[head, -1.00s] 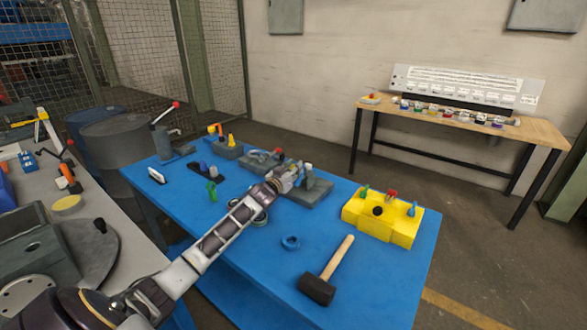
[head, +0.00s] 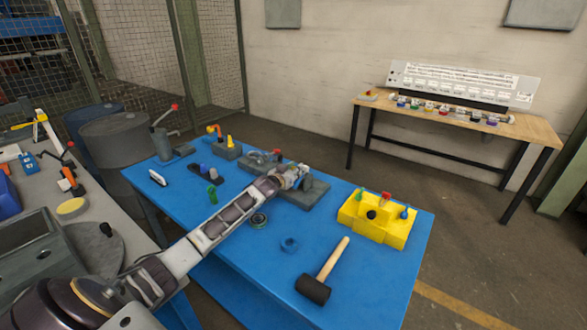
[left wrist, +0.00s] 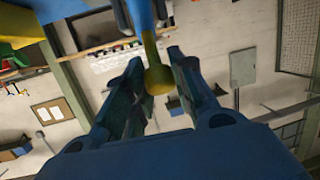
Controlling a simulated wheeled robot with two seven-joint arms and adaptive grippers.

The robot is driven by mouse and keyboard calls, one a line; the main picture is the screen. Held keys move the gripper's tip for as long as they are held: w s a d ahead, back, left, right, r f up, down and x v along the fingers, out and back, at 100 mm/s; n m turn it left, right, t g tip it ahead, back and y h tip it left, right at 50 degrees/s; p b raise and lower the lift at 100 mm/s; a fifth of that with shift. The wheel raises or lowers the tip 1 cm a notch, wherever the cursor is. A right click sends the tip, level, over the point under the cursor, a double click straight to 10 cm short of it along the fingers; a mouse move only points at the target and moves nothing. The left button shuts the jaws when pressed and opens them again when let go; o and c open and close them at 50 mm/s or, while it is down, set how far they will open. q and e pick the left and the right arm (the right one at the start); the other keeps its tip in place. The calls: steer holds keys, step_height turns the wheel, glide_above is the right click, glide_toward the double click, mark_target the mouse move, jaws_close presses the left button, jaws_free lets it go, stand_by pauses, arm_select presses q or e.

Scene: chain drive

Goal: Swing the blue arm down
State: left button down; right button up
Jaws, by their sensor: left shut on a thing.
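My left gripper (head: 299,176) is over the grey fixture (head: 312,192) at the table's far edge. In the left wrist view, its two fingers (left wrist: 156,88) stand on either side of an olive-yellow knob (left wrist: 160,78) and are shut on it. The knob is on the end of a blue bar (left wrist: 142,14), which looks like the blue arm. In the head view the gripper hides the blue arm, so its tilt cannot be told there. My right gripper is not in view.
The front middle is mostly clear.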

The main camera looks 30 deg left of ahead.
arm_select(q)
steer(key=shift+w+r+p, duration=0.1)
steer(key=shift+w+p, duration=0.05)
steer(key=shift+p, duration=0.2)
steer(key=shift+w+r+p, duration=0.1)
steer(key=shift+w+p, duration=0.05)
steer(key=shift+p, duration=0.25)
steer(key=shift+w, duration=0.3)
steer(key=shift+w+p, duration=0.3)
steer(key=shift+w, duration=0.2)
steer(key=shift+w+d+f, duration=0.1)
steer(key=shift+w+f, duration=0.4)
steer(key=shift+w, duration=0.4)
steer(key=shift+w+d+f+b, duration=0.1)
steer(key=shift+w+f+b, duration=0.45)
steer(key=shift+w, duration=0.25)
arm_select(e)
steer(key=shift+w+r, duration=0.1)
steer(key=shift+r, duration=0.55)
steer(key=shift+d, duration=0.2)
